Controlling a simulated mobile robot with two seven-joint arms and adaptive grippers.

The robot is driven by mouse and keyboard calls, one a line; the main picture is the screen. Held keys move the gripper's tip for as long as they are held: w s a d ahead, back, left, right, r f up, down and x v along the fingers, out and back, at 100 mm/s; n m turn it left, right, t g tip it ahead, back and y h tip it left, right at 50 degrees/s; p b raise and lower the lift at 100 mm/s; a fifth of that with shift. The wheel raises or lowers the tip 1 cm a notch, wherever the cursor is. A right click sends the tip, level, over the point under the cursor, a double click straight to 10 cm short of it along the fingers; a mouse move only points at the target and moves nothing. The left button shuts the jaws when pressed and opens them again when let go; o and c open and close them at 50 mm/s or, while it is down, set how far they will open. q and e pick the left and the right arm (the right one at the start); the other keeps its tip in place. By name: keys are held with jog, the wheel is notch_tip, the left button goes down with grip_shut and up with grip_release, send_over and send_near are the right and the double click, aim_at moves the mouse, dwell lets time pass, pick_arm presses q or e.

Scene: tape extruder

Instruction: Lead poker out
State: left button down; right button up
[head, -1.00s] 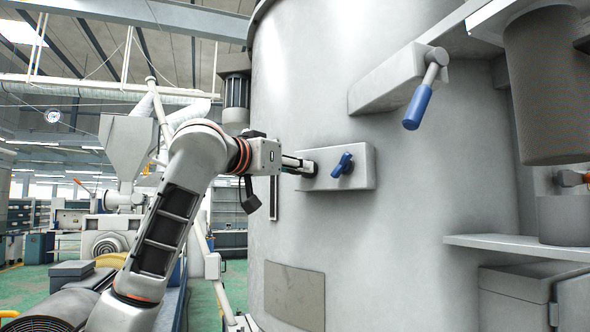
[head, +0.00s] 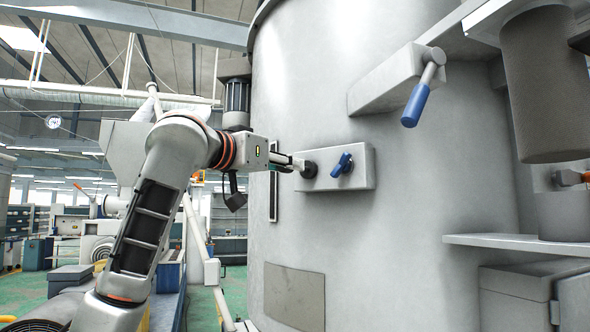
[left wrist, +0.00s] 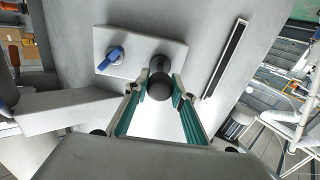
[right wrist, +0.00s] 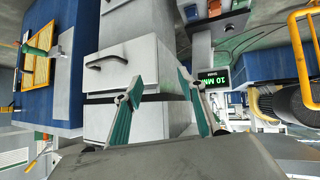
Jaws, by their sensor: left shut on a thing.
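The poker's black round knob (left wrist: 160,88) shows in the left wrist view between the fingertips of my left gripper (left wrist: 160,82), which is shut on it. Behind it is a dark round collar (left wrist: 160,63) on the light grey plate. In the head view my left gripper (head: 298,164) is at the plate's left end, beside the dark collar (head: 309,169); the knob itself is hard to make out there. My right gripper (right wrist: 163,90) shows in the right wrist view, open and empty, in front of a grey drawer cabinet. It is out of the head view.
The grey plate (head: 362,176) on the large grey drum carries a blue handle (head: 342,165) right of the poker. A blue-gripped lever (head: 417,104) juts out above right. A dark vertical slot (head: 273,182) lies left. Open room lies left of the drum.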

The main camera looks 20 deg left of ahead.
pick_arm(q)
jog(key=b+v, duration=0.2)
jog(key=v, duration=0.7)
jog(key=shift+s, duration=0.3)
jog(key=c, duration=1.6)
grip_release()
jog(key=shift+s+a, duration=0.1)
jog(key=shift+a, duration=0.05)
jog(key=shift+c, duration=0.2)
